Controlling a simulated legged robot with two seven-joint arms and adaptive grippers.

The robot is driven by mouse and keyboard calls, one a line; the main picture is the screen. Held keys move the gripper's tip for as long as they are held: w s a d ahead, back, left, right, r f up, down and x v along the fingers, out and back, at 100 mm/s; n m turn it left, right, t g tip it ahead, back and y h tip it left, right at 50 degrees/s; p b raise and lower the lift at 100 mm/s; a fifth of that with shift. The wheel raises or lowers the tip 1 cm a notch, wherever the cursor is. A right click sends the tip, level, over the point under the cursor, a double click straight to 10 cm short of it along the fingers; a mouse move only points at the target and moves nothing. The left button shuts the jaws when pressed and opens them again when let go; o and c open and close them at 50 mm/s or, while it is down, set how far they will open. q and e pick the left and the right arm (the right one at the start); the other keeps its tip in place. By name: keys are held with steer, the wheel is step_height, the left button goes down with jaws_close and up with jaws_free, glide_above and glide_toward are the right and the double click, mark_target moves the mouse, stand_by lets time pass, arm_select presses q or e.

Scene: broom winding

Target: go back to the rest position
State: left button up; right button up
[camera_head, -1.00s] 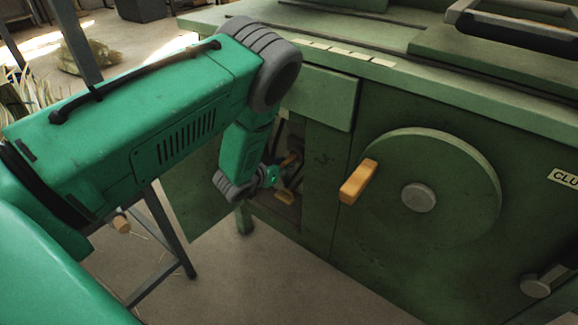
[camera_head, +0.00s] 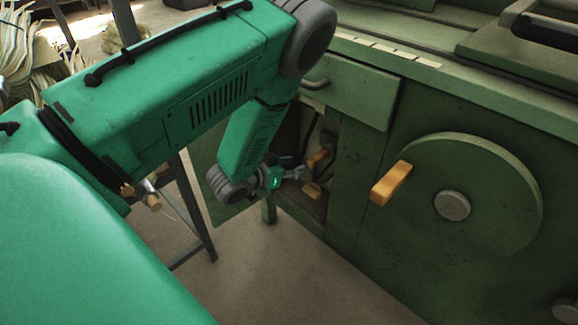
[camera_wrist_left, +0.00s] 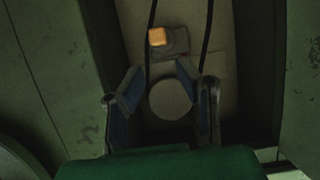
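My left gripper (camera_head: 298,173) is at the end of the green arm, at the mouth of an open compartment in the green machine (camera_head: 365,215). In the left wrist view its two fingers (camera_wrist_left: 160,88) are spread apart with nothing between them touching. My right gripper is not in view.
An open green door (camera_head: 229,211) hangs left of the compartment. A large disc (camera_head: 490,190) with an orange handle (camera_head: 390,184) is on the machine front. A dark metal stand (camera_head: 194,205) and straw bundles (camera_head: 30,50) are at the left. The floor below is clear.

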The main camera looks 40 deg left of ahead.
arm_select(q)
steer(key=shift+v, duration=0.8)
steer(key=s+d+f+g, duration=0.3)
steer(key=s+f+g, duration=0.1)
steer(key=s, duration=0.5)
steer(key=s+d+f+g+y, duration=0.1)
steer(key=s+d+f+g, duration=0.25)
steer(key=s, duration=0.55)
steer(key=s+d+f+g, duration=0.4)
steer(key=s+g, duration=0.1)
steer(key=s, duration=0.4)
step_height(320, 180, up, 15)
steer(key=s+p, duration=0.1)
steer(key=p, duration=1.3)
steer(key=shift+p, duration=0.35)
steer(key=shift+r, duration=0.1)
steer(key=shift+s, duration=0.1)
